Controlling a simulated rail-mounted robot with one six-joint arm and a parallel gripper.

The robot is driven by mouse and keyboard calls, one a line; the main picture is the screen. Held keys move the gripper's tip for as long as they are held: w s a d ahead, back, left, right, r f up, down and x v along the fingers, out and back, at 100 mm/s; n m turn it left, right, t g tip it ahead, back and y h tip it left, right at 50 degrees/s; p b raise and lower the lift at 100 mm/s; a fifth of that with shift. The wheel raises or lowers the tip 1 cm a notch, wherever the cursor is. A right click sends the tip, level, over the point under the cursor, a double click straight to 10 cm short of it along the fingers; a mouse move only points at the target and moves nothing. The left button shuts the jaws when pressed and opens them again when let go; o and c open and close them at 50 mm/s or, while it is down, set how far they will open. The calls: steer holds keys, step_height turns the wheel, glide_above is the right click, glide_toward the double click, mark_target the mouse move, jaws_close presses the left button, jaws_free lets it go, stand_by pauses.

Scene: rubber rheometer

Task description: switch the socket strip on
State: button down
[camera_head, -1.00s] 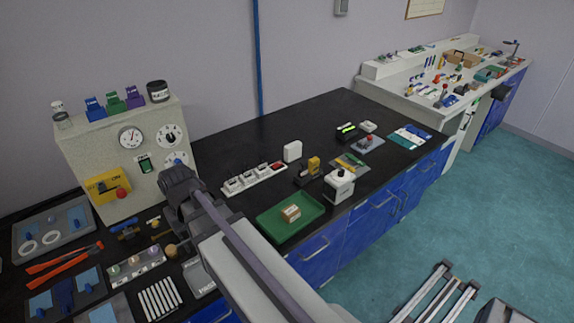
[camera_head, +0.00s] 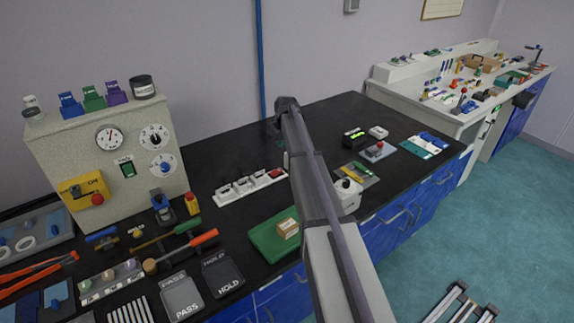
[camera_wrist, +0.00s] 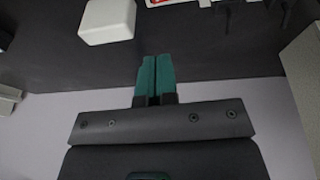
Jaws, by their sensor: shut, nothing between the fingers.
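The white socket strip (camera_head: 232,192) lies on the black bench in the head view, with several plugs in it and a red switch (camera_head: 276,173) at its right end. In the head view my arm reaches over the bench behind the strip and hides that box.
A green tray (camera_head: 262,246) with a small carton (camera_head: 288,228) lies in front of the strip. The grey instrument (camera_head: 75,150) with dials stands at left. A white device (camera_head: 349,188) is partly behind my arm. The black bench behind the strip is mostly clear.

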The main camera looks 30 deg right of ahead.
mark_target(279, 169)
steer(key=b+x, duration=0.8)
steer(key=x, duration=0.1)
steer(key=s+b+x, duration=0.1)
steer(key=b+x, duration=0.3)
steer(key=b, duration=0.1)
steer(key=shift+w+d+f, duration=0.1)
steer(key=shift+d+f, duration=0.15)
steer(key=shift+f, duration=0.15)
steer(key=shift+d+f+b, duration=0.1)
steer(key=shift+f+b, duration=0.15)
steer(key=shift+b, duration=0.05)
steer(key=shift+d+f+b, duration=0.2)
steer(key=shift+f+b, duration=0.4)
steer(key=shift+b, duration=0.05)
steer(key=shift+r, duration=0.3)
steer(key=shift+a+p, duration=0.15)
steer(key=shift+p, duration=0.15)
steer(key=shift+a+r, duration=0.2)
steer(key=shift+a, duration=0.45)
